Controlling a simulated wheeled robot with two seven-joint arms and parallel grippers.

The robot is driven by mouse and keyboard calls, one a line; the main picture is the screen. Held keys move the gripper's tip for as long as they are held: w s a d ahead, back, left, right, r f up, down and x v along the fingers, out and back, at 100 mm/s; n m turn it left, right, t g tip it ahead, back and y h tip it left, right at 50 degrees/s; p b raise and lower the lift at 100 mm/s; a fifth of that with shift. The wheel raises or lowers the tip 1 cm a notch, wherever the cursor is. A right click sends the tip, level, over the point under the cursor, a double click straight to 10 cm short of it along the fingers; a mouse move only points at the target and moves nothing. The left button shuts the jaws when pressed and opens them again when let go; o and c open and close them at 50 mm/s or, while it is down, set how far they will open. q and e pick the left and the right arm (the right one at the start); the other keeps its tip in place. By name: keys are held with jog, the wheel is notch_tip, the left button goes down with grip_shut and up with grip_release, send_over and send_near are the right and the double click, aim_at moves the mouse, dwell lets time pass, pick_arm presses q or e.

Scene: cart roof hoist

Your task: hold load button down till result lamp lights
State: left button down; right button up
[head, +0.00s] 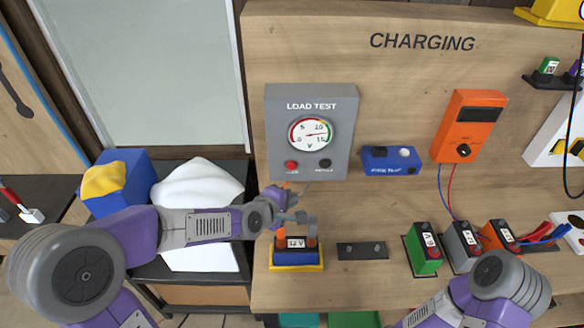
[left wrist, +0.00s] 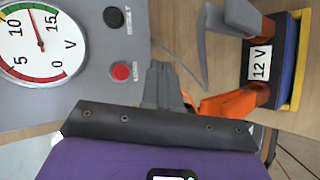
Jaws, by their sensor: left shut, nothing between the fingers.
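The grey load test panel (head: 282,165) is on the wooden board. It carries a round dial (head: 311,134), a red load button (head: 291,165) and a round result lamp (head: 325,163) that looks dark. The left wrist view also shows the red button (left wrist: 121,72) and the dark lamp (left wrist: 113,17). The dial needle is well up the scale. My left gripper (head: 287,190) is shut and empty, just below the panel. In the left wrist view its tips (left wrist: 158,68) are beside the uncovered button, apart from it in the picture. My right gripper is out of view.
A 12 V battery (head: 296,258) with orange and grey clamps stands under my left gripper. An orange cable (left wrist: 222,103) runs close by the fingers. A blue device (head: 391,160) and orange meter (head: 470,125) are to the right. Several small batteries stand at lower right.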

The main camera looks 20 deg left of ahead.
aim_at(292, 166)
pick_arm(q)
jog(key=w+a+p, duration=0.1)
jog(key=w+a, duration=0.1)
jog(key=w, duration=0.6)
jog(key=shift+w+a+p, duration=0.2)
jog(key=shift+w+p, duration=0.15)
dwell(1.4)
jog(key=shift+w+f, duration=0.1)
dwell(0.4)
jog(key=shift+w+a, duration=0.1)
jog(key=shift+w, duration=0.25)
jog(key=shift+w+a, duration=0.15)
jog(key=shift+w, duration=0.25)
dwell(4.2)
